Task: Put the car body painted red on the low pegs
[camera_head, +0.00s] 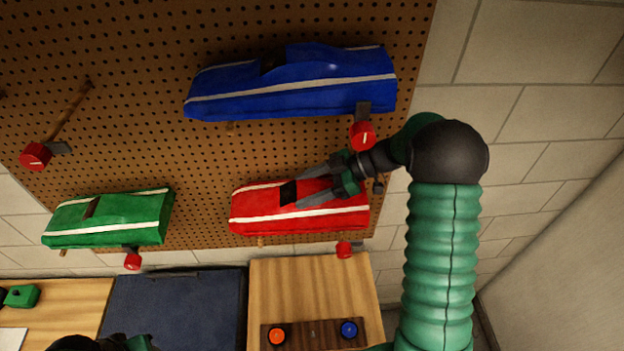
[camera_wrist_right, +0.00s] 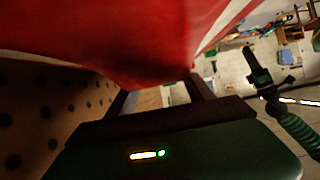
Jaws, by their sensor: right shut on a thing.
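The red car body (camera_head: 300,217) with a white stripe is upright against the pegboard, at its lower right. My right gripper (camera_head: 298,190) is shut on its upper part, around the dark cockpit. Low pegs, one with a red cap (camera_head: 343,249) and one bare wooden end (camera_head: 260,241), show just under its lower edge; I cannot tell whether it rests on them. In the right wrist view the red body (camera_wrist_right: 130,40) fills the top, between the fingers. Part of my left arm shows at the head view's bottom edge, and a black gripper end (camera_wrist_right: 262,75) shows in the wrist view; its jaws are unclear.
A blue car body (camera_head: 290,88) hangs above, with a red-capped peg (camera_head: 362,135) at its right. A green car body (camera_head: 108,218) hangs at lower left. A bare peg with a red cap (camera_head: 36,156) is at upper left. Below are a wooden top (camera_head: 310,285) and a dark blue panel (camera_head: 175,305).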

